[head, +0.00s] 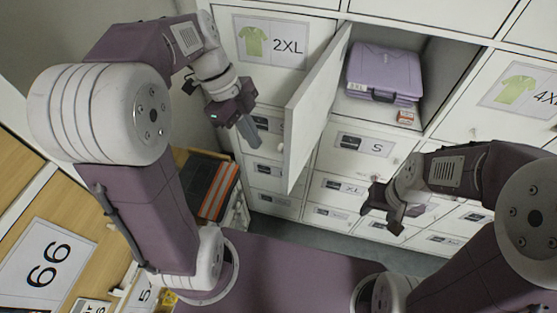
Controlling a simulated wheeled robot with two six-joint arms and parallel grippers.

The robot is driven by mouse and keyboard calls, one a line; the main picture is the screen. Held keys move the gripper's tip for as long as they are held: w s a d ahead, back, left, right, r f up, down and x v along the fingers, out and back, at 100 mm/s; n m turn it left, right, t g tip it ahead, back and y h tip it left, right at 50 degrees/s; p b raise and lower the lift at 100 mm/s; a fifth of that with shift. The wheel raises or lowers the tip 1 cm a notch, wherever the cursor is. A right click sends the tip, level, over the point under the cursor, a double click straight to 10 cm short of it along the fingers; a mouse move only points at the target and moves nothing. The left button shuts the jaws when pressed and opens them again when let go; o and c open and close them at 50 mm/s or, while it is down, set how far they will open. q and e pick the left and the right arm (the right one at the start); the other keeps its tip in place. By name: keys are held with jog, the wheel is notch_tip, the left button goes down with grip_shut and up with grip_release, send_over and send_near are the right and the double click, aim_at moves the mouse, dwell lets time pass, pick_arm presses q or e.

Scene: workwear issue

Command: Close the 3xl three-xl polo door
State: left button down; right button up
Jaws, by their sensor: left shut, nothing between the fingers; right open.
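A white locker door (311,117) stands swung open toward me, hinged at its left side, between the 2XL door and an open compartment (437,75). Inside the compartment a folded lilac garment (384,70) lies in a stack with a small tag. My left gripper (251,133) is shut and empty, to the left of the open door, apart from it. My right gripper (385,217) is open and empty, low in front of the small drawers to the right.
A closed 2XL door (273,42) is left of the open one, and a closed 4XL door (509,92) is at the right. Small labelled drawers (363,143) fill the rows below.

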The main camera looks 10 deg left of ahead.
pick_arm(q)
jog(key=s+d+f+p, duration=0.2)
jog(key=d+f, duration=0.4)
jog(key=shift+d+p, duration=0.15)
jog(key=shift+p, duration=0.15)
jog(key=shift+w+f, duration=0.1)
jog(key=shift+f, duration=0.05)
